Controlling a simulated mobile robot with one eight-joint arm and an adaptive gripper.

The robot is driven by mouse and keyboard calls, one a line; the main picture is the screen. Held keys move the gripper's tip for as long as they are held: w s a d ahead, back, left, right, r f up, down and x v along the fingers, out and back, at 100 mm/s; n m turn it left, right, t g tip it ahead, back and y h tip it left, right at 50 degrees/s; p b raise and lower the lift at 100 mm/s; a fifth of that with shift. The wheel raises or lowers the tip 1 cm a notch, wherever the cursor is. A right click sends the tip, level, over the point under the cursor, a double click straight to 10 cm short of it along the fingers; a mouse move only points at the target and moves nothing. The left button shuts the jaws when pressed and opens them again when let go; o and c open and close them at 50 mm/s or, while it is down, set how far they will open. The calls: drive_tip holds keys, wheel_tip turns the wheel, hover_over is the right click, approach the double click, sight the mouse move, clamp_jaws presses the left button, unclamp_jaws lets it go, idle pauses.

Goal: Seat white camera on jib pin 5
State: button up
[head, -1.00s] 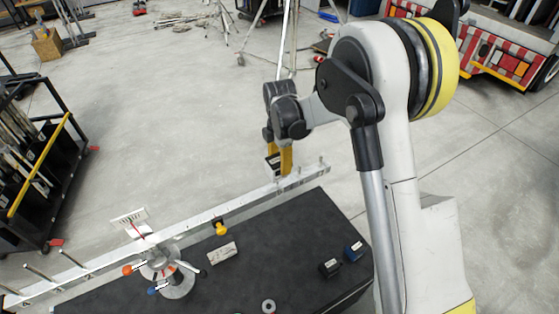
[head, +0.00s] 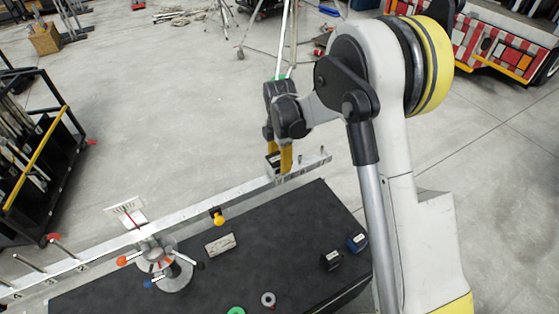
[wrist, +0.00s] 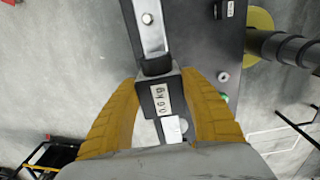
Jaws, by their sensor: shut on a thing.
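My gripper (head: 279,162) is shut on the white camera (wrist: 148,102). In the wrist view the camera sits between the two yellow fingers; it shows a dark top with a "0.6 kg" label, pale edges and a dark front part. In the head view the camera (head: 273,166) is small and partly hidden by the fingers. It is at the right part of the jib, a long pale beam (head: 185,209), over or touching it. Whether it sits on a pin cannot be told. A bare pin (wrist: 147,18) stands on the beam ahead of the camera.
A rack (head: 30,170) stands at left. Open floor lies behind the jib.

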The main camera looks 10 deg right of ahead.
drive_tip(key=o, duration=1)
drive_tip(key=shift+o, duration=0.2)
wheel_tip(320, 180, up, 12)
